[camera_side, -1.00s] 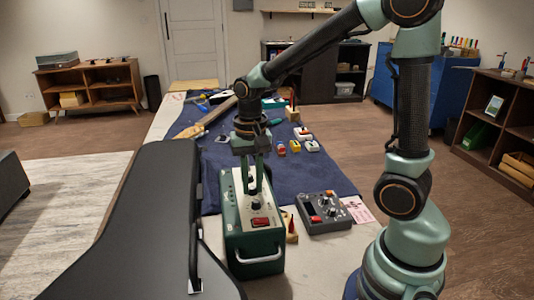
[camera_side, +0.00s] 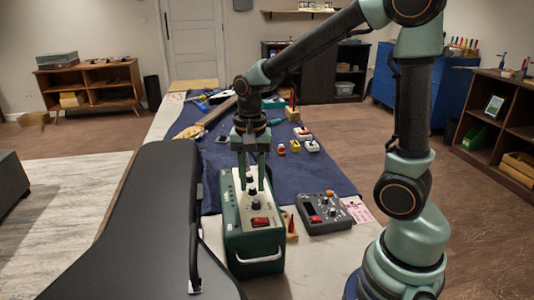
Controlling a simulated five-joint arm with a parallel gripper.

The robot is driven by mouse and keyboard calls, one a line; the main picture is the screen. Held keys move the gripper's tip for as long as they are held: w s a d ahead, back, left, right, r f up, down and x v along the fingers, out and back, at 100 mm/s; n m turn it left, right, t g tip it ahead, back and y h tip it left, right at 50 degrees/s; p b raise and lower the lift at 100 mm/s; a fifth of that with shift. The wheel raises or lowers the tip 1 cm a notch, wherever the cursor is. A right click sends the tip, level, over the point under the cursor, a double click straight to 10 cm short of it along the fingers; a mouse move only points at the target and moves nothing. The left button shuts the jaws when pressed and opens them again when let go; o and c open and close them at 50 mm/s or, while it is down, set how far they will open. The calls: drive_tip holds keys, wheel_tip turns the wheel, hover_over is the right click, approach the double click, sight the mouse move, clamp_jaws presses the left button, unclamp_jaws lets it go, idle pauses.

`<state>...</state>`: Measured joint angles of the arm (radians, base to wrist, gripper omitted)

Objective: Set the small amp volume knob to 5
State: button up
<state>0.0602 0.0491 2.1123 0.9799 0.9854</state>
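The small amp (camera_side: 231,231) is a dark green box with a pale top panel and a white front handle. It stands at the table's near end. Its top panel carries a row of small knobs, one of them a dark knob (camera_side: 255,205) behind a red switch (camera_side: 260,221). My gripper (camera_side: 251,188) points straight down over the panel. Its two fingers are apart, with a knob showing between them. I cannot tell whether the fingers touch that knob. The knob markings are too small to read.
A black case (camera_side: 135,225) lies close on the left of the amp. A grey pedal unit (camera_side: 324,213) with knobs sits to the right. A blue mat (camera_side: 300,175) behind holds small pedals (camera_side: 303,134) and tools.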

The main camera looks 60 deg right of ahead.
drive_tip(key=shift+r, duration=3.25)
drive_tip(key=shift+r, duration=3)
drive_tip(key=s+a+f+n+t, duration=0.2)
drive_tip(key=s+n+t, duration=0.3)
drive_tip(key=n, duration=0.7)
drive_tip(key=shift+s+f+t, duration=0.25)
drive_tip(key=shift+f+t, duration=0.05)
drive_tip(key=shift+f, duration=0.4)
